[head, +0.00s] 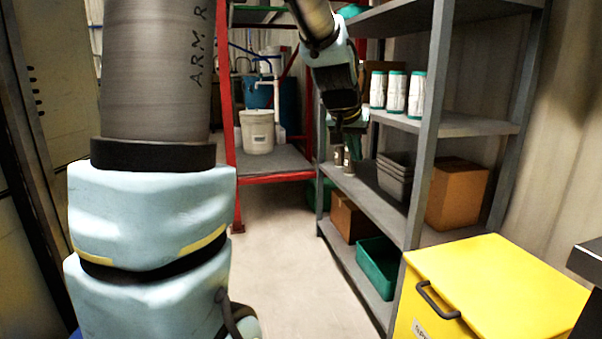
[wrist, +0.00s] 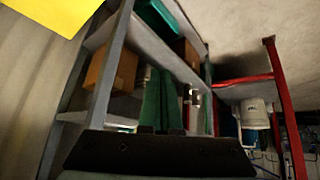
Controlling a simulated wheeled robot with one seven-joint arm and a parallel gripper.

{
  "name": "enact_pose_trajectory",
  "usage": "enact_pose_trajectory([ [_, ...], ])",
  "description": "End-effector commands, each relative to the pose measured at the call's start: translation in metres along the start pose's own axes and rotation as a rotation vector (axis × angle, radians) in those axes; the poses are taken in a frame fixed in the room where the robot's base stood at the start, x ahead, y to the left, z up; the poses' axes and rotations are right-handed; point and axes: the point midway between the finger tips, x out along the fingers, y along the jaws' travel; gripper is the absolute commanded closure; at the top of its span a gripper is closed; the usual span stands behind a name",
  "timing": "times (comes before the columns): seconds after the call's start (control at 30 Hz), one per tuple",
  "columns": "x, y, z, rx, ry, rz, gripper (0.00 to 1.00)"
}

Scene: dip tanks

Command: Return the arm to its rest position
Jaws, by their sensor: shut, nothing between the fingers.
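My gripper (head: 349,146) hangs at the end of my raised arm in the head view, in front of the grey shelf unit, its fingers pointing down. In the wrist view its two green fingers (wrist: 160,98) stand close together, shut, with nothing seen between them. The wrist picture is tilted. My large arm links fill the left of the head view and hide part of the room behind.
A yellow bin (head: 495,290) stands front right. A red rack (head: 226,110) holds a white bucket (head: 257,133). The floor between is clear.

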Motion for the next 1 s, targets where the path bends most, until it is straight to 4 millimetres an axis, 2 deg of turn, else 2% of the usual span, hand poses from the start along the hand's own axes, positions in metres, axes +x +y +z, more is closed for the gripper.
enact_pose_trajectory([
  [0.03, 0.004, -0.021, 0.033, -0.036, -0.059, -0.028, 1.0],
  [0.2, 0.003, -0.068, 0.135, -0.156, -0.237, -0.1, 1.0],
  [0.4, -0.011, -0.093, 0.228, -0.27, -0.395, -0.152, 1.0],
  [0.57, -0.027, -0.099, 0.293, -0.355, -0.506, -0.181, 1.0],
  [0.6, -0.04, -0.099, 0.277, -0.349, -0.497, -0.18, 1.0],
  [0.87, -0.084, -0.096, 0.241, -0.345, -0.494, -0.178, 1.0],
  [1.0, -0.117, -0.095, 0.216, -0.344, -0.493, -0.178, 1.0],
])
